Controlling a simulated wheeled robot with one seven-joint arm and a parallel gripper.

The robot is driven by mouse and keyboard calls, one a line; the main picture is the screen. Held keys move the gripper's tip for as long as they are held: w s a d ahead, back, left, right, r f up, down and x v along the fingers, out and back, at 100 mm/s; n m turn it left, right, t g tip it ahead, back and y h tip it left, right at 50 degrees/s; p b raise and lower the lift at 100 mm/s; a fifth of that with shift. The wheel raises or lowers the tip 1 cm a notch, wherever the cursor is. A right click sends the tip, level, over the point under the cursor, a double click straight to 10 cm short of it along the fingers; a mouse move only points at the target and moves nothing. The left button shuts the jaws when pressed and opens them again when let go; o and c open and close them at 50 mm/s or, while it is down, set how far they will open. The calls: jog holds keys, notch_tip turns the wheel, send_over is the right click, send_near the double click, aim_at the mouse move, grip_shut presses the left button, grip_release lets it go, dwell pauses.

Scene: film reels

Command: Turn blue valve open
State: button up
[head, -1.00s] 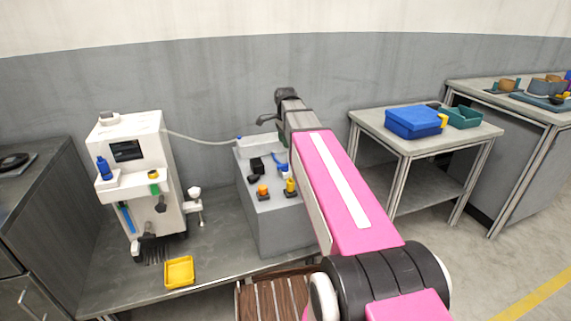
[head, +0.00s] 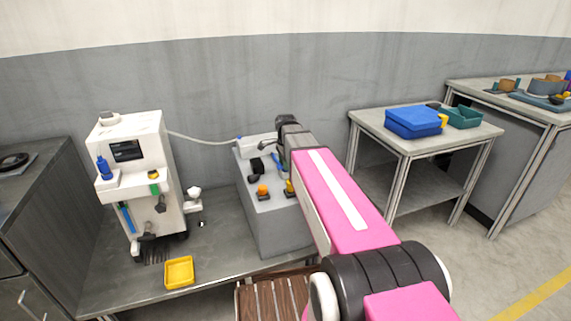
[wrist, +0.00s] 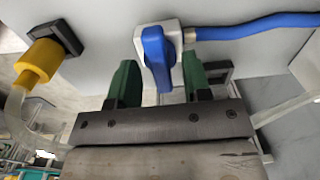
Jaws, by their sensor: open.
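The blue valve handle (wrist: 155,58) sits on a small white valve body (wrist: 172,32) on the grey box (head: 272,225). A blue hose (wrist: 250,27) runs to the right from it. My gripper (wrist: 160,80) is open, with one green finger on each side of the handle.
An orange-topped part (head: 262,190) and black parts stand on the box. A white machine (head: 140,150) and a yellow tray (head: 179,272) are on the bench to the left.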

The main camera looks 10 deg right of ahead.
jog(key=shift+f, duration=0.15)
grip_shut()
jog(key=shift+n, duration=0.3)
jog(key=n, duration=0.3)
jog(key=shift+n, duration=0.4)
jog(key=n, duration=0.4)
jog(key=shift+n, duration=0.3)
jog(key=n, duration=0.4)
jog(key=shift+n, duration=2.4)
